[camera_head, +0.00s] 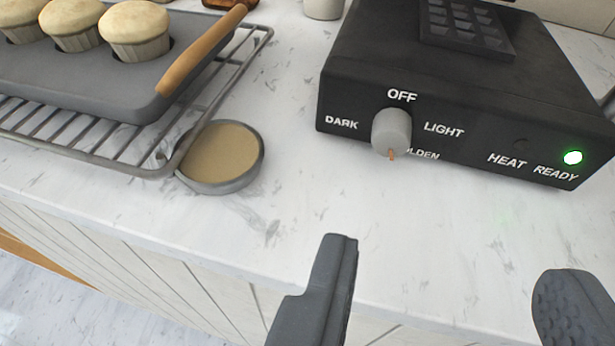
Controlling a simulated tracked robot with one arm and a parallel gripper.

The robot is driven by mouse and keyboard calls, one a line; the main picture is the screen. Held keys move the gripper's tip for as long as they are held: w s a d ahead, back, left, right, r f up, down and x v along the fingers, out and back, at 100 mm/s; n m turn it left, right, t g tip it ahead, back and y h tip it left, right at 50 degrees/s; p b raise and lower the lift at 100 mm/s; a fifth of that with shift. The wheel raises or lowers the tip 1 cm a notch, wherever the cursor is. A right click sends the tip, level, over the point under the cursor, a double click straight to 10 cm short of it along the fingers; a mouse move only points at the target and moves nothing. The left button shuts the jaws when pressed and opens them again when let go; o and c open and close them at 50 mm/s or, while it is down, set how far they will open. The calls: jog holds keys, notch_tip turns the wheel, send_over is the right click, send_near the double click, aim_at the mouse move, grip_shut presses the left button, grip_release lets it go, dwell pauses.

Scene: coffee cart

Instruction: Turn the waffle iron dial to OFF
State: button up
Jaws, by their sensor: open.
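The black waffle iron (450,75) stands on the counter at the upper right. Its grey round dial (391,128) sits on the front face, below the word OFF. The dial's orange pointer faces down, toward the partly hidden label ending in "LDEN". DARK is printed to the left of the dial and LIGHT to the right. A green light (573,157) glows above READY. The light hole above HEAT is dark. My gripper (455,275) is open and empty at the lower right. Its fingers are wide apart, in front of the waffle iron and below the dial, touching nothing.
A muffin tin (75,85) with several muffins and a wooden handle (200,52) rests on a wire rack (104,157) at the left. A small round dish (222,187) of tan contents sits beside the rack. The white counter (300,215) is clear before the dial.

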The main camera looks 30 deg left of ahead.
notch_tip(320, 180, down, 2)
jog(key=a, duration=0.1)
send_near(390, 144)
jog(key=shift+x, duration=3.05)
jog(key=shift+w+a+f+y, duration=0.2)
jog(key=shift+w+y, duration=0.1)
jog(key=shift+w, duration=0.4)
jog(key=shift+w+f, duration=0.2)
jog(key=shift+w, duration=0.2)
jog(key=shift+f, duration=0.1)
